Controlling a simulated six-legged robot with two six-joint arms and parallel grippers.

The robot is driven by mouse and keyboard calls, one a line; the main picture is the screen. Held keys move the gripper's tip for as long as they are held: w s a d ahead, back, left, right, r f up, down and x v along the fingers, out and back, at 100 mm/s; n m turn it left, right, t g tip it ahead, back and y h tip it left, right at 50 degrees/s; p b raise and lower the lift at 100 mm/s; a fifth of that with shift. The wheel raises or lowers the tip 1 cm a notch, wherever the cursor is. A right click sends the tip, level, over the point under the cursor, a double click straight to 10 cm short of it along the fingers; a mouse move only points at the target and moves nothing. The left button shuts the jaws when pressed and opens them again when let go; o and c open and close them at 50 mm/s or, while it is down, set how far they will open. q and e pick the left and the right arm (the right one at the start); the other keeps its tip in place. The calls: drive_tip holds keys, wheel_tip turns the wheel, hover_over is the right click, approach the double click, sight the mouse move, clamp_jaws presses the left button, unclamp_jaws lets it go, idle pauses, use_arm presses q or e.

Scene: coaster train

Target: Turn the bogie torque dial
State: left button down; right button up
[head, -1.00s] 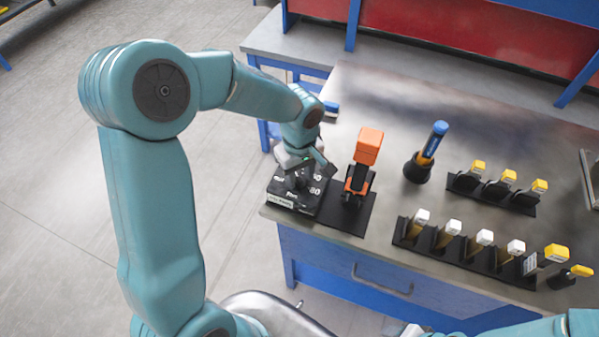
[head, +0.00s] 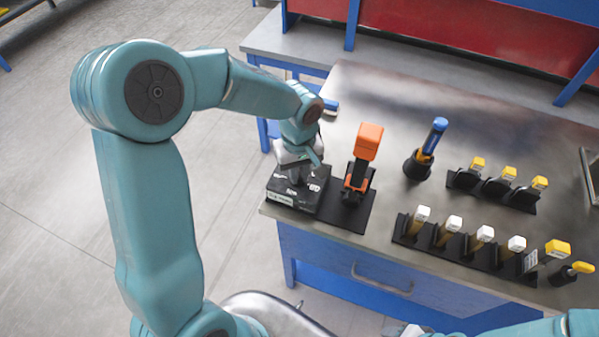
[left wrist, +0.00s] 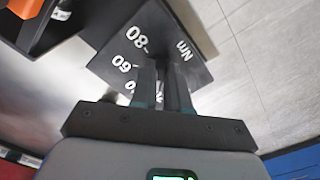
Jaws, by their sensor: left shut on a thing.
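The torque dial box (head: 303,202) is a black block with white numbers and lettering at the near left corner of the bench. In the left wrist view its numbered face (left wrist: 120,45) shows 80, 60 and "Nm". My left gripper (head: 296,174) points down onto the box's top. In the left wrist view the left gripper's fingers (left wrist: 162,90) are close together over the face, shut on the dial's knob, which they and the gripper hide almost wholly. My right gripper is not clearly in view; only part of my right arm shows at the bottom right.
An orange-and-black tool (head: 365,158) stands on a black mat just right of the box. A blue-handled driver (head: 433,138) stands in a black holder. Several white-capped and yellow-capped tools stand in black racks (head: 470,258) on the right. The bench middle (head: 390,110) is clear.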

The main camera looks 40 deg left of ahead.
use_arm(q)
drive_tip(key=m+b, duration=0.1)
drive_tip(key=m, duration=0.2)
drive_tip(key=shift+a+f+m, duration=0.1)
drive_tip(key=shift+a+m, duration=0.05)
drive_tip(key=shift+m, duration=0.15)
drive_tip(key=m+b, duration=0.1)
drive_tip(key=m, duration=0.3)
drive_tip(key=shift+a+m, duration=0.15)
drive_tip(key=shift+m, duration=0.15)
drive_tip(key=m, duration=0.4)
drive_tip(key=shift+a, duration=0.1)
drive_tip(key=shift+a+m, duration=0.1)
drive_tip(key=shift+m, duration=2.6)
